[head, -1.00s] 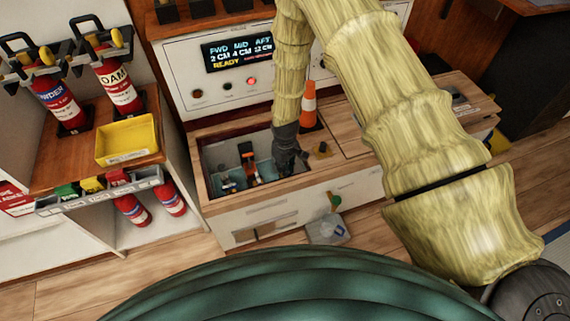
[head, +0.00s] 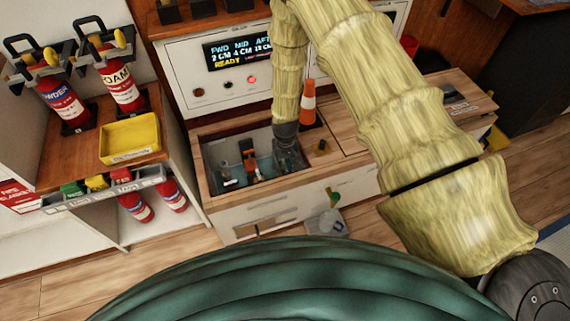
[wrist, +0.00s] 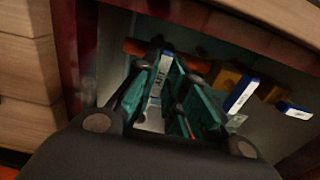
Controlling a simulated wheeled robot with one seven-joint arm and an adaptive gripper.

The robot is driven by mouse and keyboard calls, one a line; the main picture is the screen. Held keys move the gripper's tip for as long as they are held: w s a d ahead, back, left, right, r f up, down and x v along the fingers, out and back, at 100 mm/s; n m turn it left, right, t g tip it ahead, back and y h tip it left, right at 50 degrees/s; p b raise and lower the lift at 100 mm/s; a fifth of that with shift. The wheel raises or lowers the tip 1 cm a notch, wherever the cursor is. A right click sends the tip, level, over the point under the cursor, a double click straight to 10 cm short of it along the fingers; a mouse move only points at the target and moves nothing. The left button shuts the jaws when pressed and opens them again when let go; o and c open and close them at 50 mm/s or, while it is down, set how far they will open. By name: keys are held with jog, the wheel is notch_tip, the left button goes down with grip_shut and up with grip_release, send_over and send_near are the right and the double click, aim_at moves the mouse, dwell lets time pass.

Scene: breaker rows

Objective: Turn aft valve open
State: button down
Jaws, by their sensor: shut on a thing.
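My gripper (head: 287,152) reaches down into the right end of an open well (head: 207,165) in the wooden bench. In the wrist view, my gripper (wrist: 172,75) is closed around the aft valve's orange handle (wrist: 140,47), which lies crosswise at the fingertips. A white tag (wrist: 160,75) that seems to read AFT shows between the fingers. The fingers hide the handle's middle and the valve body. In the head view, another orange-handled valve (head: 247,158) stands to the left of my gripper.
Blue-ended tags (wrist: 240,95) and orange-yellow parts (wrist: 225,78) lie right of the fingers. The well's walls are close. A display (head: 237,52) shows FWD, MID, AFT and READY. A yellow tray (head: 130,138) sits left.

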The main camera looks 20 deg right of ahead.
jog(key=c, duration=1.5)
grip_release()
jog(key=shift+r, duration=0.1)
notch_tip(320, 180, up, 12)
jog(key=shift+f, duration=0.1)
